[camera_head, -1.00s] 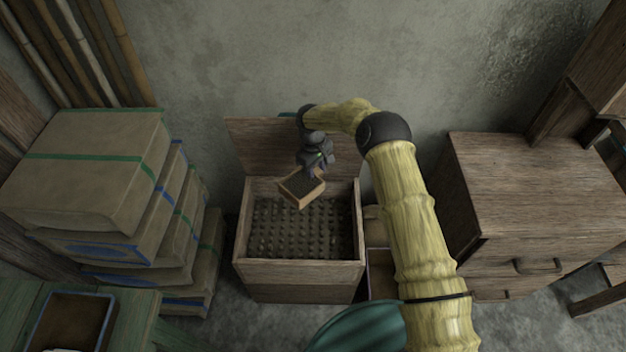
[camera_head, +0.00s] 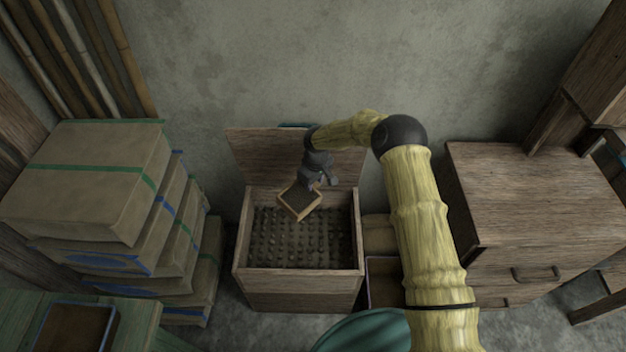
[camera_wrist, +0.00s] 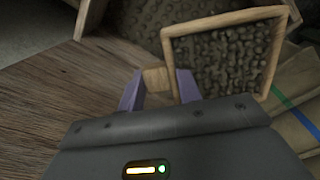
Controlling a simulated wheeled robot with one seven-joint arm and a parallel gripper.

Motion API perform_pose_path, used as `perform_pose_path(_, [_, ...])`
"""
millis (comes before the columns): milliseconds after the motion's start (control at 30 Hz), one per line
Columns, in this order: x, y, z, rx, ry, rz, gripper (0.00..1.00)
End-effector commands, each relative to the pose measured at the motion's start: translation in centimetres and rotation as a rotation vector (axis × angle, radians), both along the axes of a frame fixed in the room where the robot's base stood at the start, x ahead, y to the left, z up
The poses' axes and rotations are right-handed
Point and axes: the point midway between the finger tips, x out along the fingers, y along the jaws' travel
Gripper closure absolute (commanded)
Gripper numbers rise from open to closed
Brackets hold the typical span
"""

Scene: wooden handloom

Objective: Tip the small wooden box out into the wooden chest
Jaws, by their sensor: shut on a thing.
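The small wooden box (camera_head: 300,201) is a shallow pale-rimmed box with dark lumpy contents. It hangs tilted above the back part of the open wooden chest (camera_head: 300,271). My gripper (camera_head: 316,184) is shut on the box, at its upper right side in the head view. In the wrist view the box (camera_wrist: 273,75) shows its rim and lumpy inside, with my gripper's fingers (camera_wrist: 158,88) at its left edge. The chest's floor (camera_head: 300,235) is covered with several rows of small rounded bumps. Its lid (camera_head: 250,150) stands open behind. The grip contact is partly hidden.
Stacked wrapped bundles (camera_head: 90,180) stand left of the chest. A wooden cabinet with drawers (camera_head: 540,205) stands at the right. A green table with a blue-rimmed tray (camera_head: 40,322) is at the front left. A wall is close behind the lid.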

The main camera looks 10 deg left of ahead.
Motion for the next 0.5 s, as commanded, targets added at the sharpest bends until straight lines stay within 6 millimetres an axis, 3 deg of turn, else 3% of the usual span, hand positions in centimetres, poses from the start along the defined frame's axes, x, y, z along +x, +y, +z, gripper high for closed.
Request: perform_pose_path(500, [-0.6, -1.1, -1.1, 0.254, -0.139, 0.002, 0.86])
